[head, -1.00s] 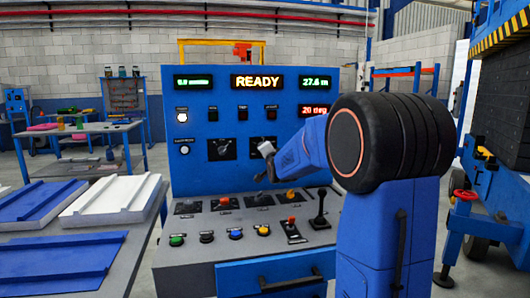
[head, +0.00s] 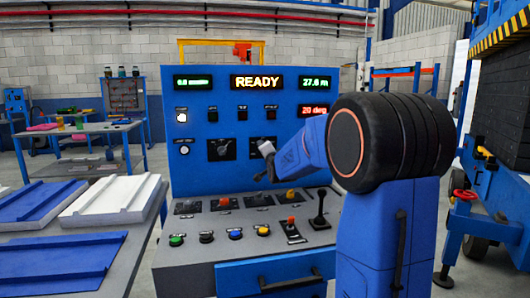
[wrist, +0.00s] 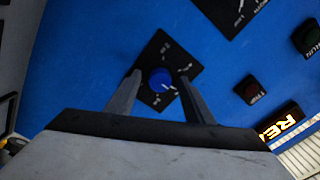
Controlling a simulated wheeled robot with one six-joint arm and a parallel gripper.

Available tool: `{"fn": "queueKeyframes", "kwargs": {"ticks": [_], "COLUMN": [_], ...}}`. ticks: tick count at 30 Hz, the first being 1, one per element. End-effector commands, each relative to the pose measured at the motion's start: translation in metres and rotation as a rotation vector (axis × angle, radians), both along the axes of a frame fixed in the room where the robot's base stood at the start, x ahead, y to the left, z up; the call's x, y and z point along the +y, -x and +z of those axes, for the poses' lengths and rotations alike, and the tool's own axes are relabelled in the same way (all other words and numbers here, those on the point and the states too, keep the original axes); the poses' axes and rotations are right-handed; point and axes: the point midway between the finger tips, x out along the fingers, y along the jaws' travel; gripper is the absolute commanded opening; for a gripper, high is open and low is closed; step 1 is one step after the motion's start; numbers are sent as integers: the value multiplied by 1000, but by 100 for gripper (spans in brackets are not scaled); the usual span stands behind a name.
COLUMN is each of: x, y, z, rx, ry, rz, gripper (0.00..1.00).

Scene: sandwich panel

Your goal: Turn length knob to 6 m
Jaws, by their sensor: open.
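A blue round knob (wrist: 160,79) sits on a black square dial plate (wrist: 162,98) with white marks. In the wrist view my gripper (wrist: 159,74) is open, with one finger on each side of the knob; I cannot tell whether they touch it. In the head view my gripper is at the right-hand dial (head: 256,144) of the blue panel and partly covers it. The dial's small lettering is too blurred to read. A green display (head: 314,83) at the panel's upper right reads 27.6 m.
A second dial (head: 221,149) is to the left. The display (head: 257,82) reads READY, and a red one (head: 314,110) reads 20 deg. Coloured buttons and levers cover the sloped desk (head: 190,250) below my gripper. A table with panels (head: 112,200) stands at the left.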

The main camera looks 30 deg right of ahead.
Motion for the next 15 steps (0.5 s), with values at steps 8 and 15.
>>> {"fn": "queueKeyframes", "kwargs": {"ticks": [8,15], "x": [6,18], "y": [22,61], "z": [1,1], "rx": [-1,-2], "ry": [0,1], "rz": [0,0], "gripper": [47,47]}}
